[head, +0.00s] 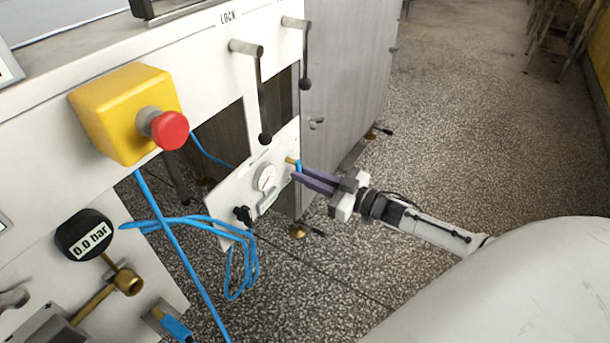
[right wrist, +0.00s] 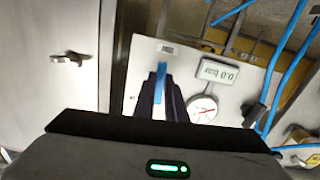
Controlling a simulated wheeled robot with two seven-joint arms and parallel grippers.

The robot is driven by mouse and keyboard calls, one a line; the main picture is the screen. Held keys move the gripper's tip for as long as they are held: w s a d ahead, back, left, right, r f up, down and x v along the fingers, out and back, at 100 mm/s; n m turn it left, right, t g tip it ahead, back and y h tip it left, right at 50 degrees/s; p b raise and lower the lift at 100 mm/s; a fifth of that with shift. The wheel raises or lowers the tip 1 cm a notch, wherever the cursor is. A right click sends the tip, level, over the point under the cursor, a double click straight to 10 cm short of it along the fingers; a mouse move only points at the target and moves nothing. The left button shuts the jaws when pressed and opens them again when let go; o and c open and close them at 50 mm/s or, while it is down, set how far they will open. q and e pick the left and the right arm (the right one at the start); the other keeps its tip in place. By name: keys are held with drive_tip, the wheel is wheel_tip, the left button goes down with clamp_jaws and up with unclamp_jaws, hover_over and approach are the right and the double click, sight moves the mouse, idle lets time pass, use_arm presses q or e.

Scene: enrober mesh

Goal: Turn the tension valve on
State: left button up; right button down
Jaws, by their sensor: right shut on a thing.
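The tension valve has a blue lever (head: 299,165) on a brass fitting at the right edge of a small white panel (head: 229,196) in the head view. In the right wrist view the blue lever (right wrist: 161,80) stands up between dark fingers, in line with them. My right gripper (head: 298,175) is shut on the blue lever, its purple-grey fingers hiding part of it. A round dial gauge (head: 265,177) sits beside it on the panel. In the right wrist view a small display (right wrist: 219,72) reads 0.0 bar. My left gripper is not in view.
A yellow box with a red button (head: 169,129) stands out on the left. Black-knobbed levers (head: 263,100) hang above the panel. Blue hoses (head: 170,235) loop left of and below it. A black gauge (head: 84,236) reads 0.0 bar.

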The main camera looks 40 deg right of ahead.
drive_tip(key=n, duration=0.4)
drive_tip(key=d+r+n, duration=0.1)
drive_tip(key=n, duration=0.4)
drive_tip(key=w+d+r+n, duration=0.1)
drive_tip(key=n, duration=0.4)
drive_tip(key=shift+d+r, duration=0.1)
drive_tip(key=shift+d, duration=0.15)
drive_tip(key=shift+r+n, duration=0.2)
drive_tip(key=shift+n, duration=0.6)
drive_tip(key=shift+r+n, duration=0.2)
drive_tip(key=shift+n, duration=0.6)
drive_tip(key=c, duration=1.8)
unclamp_jaws()
drive_tip(key=shift+d, duration=0.1)
